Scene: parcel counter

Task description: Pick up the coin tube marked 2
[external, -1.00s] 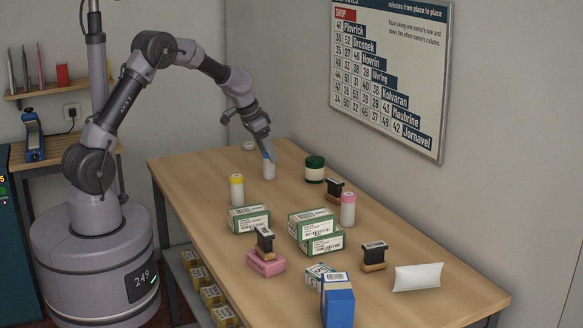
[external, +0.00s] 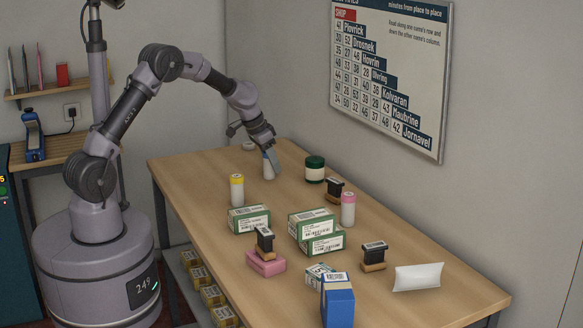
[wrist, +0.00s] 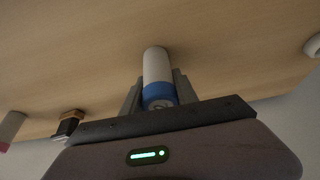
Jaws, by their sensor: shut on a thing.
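A white coin tube with a blue cap (external: 268,170) stands at the far end of the counter. In the wrist view the tube (wrist: 156,65) sits between the two fingers, its blue-capped end toward my palm. A tube with a yellow cap (external: 237,190) and a tube with a pink cap (external: 348,209) stand upright nearer the camera.
A green jar (external: 315,169) and a stamp (external: 335,188) stand to the right of my gripper. Green-and-white boxes (external: 316,228), a pink block (external: 265,264), a blue box (external: 338,300) and a white packet (external: 418,277) lie nearer. A small white round thing (external: 248,145) stands behind.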

